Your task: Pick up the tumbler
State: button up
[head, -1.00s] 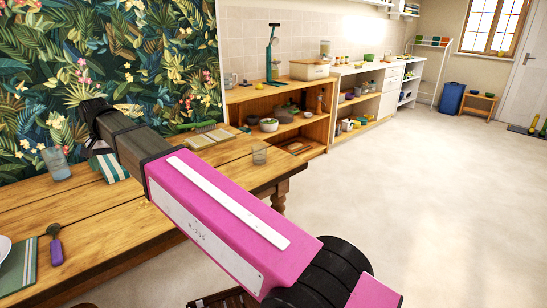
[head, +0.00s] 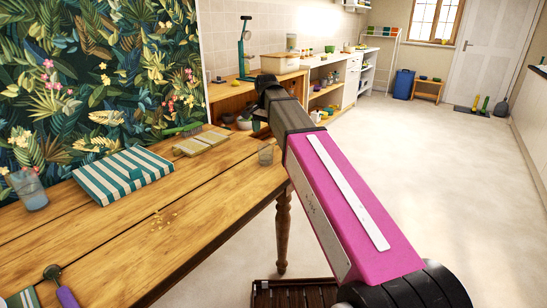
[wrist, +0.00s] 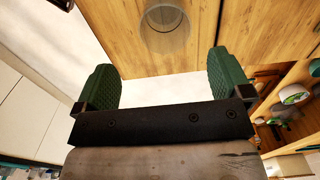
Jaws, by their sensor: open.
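A clear glass tumbler (head: 265,154) stands upright on the wooden table, near its right edge. A clear glass also shows at the top of the wrist view (wrist: 165,27), on the wood just beyond my fingers. My gripper (wrist: 163,64) is open and empty, its two green fingers spread wide. In the head view my arm reaches over the right of the table, and its fingers are hard to make out. A second glass, bluish (head: 30,190), stands at the table's far left.
A striped green and white cloth (head: 122,174) and a pale board (head: 201,143) lie on the table (head: 190,220). A purple-handled spoon (head: 62,288) lies front left, and crumbs lie mid-table. Wooden shelves stand behind. A slatted crate (head: 290,294) is on the floor. Open floor lies to the right.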

aim_at(266, 152)
notch_tip(266, 152, down, 4)
jog(key=shift+f, duration=0.2)
jog(key=shift+w+a+f, duration=0.1)
jog(key=shift+a+f, duration=0.05)
jog(key=shift+f, duration=1.25)
jog(key=shift+w+a+f, duration=0.1)
jog(key=shift+a+f, duration=0.05)
jog(key=shift+f, duration=1.25)
jog(key=c, duration=1)
